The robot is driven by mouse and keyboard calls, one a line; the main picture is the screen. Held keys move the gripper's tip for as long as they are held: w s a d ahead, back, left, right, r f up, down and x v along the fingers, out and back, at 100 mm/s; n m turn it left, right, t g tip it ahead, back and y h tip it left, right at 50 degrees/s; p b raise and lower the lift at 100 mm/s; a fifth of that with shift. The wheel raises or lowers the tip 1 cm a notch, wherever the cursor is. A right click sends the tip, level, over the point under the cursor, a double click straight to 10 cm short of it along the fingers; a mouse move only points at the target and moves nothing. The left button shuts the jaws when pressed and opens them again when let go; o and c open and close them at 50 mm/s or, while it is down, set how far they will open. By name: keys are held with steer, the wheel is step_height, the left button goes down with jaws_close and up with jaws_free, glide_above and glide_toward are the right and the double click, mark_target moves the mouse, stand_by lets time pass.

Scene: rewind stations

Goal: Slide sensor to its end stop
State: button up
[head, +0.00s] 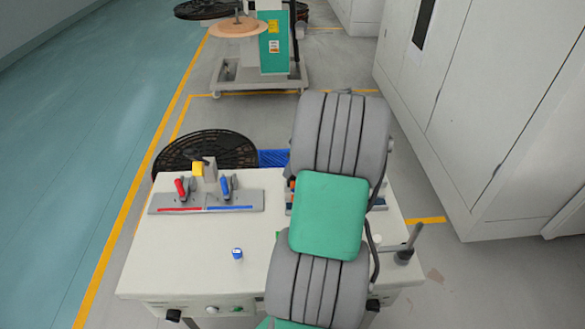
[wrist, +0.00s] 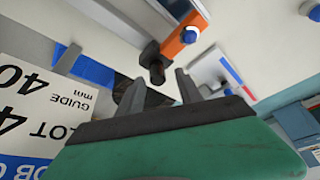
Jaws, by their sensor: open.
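In the wrist view an orange block (wrist: 184,36) with a blue round knob (wrist: 190,35) and a dark grip (wrist: 152,62) lies ahead of my gripper (wrist: 158,86); it may be the sensor, but I cannot be sure. My gripper is open, and its two grey fingers stand either side of the line to the dark grip. Nothing shows held between them. I cannot tell whether they touch the grip. In the head view my arm covers my gripper and most of this spot; a little orange (head: 291,185) shows at its left edge. No end stop can be made out.
A blue knob (head: 237,254) stands in front. A printed card (wrist: 40,105) is close at left in the wrist view.

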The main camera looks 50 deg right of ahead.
steer(key=v, duration=0.6)
steer(key=shift+r, duration=0.2)
steer(key=shift+s, duration=0.1)
